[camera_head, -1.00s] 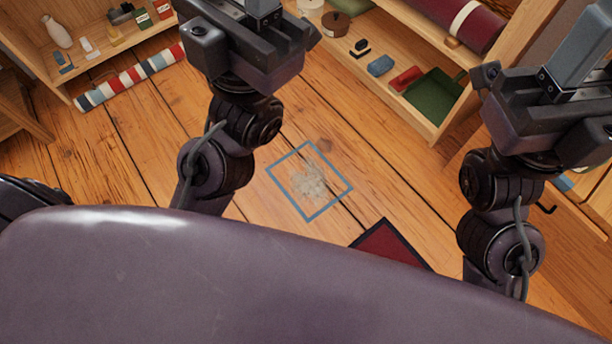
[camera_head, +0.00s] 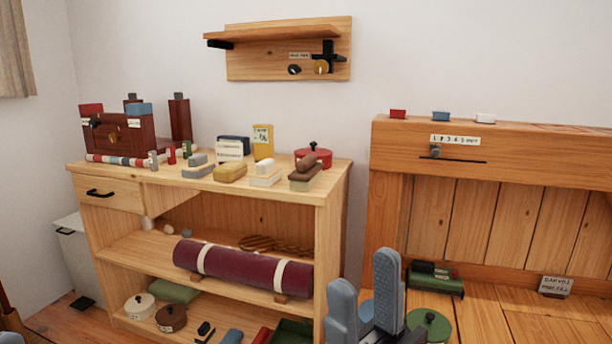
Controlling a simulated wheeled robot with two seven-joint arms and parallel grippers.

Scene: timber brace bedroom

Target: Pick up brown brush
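The brown brush (camera_head: 305,178) sits on top of the wooden shelf unit, near its right end, just in front of a red lidded pot. It is a small block with a rounded brown upper part. My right gripper (camera_head: 365,278) shows at the bottom, right of centre, with two grey fingers pointing up and a gap between them. It is open, holds nothing I can see, and is lower than the brush and to its right. A grey sliver at the bottom left corner may be my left gripper (camera_head: 10,338); its fingers cannot be made out.
Similar cream (camera_head: 265,176), yellow (camera_head: 230,172) and grey (camera_head: 197,170) blocks stand left of the brush. The red pot (camera_head: 313,157) is close behind it. A wooden desk (camera_head: 480,325) with a green lidded pot (camera_head: 430,324) lies right. A maroon roll (camera_head: 240,268) fills the middle shelf.

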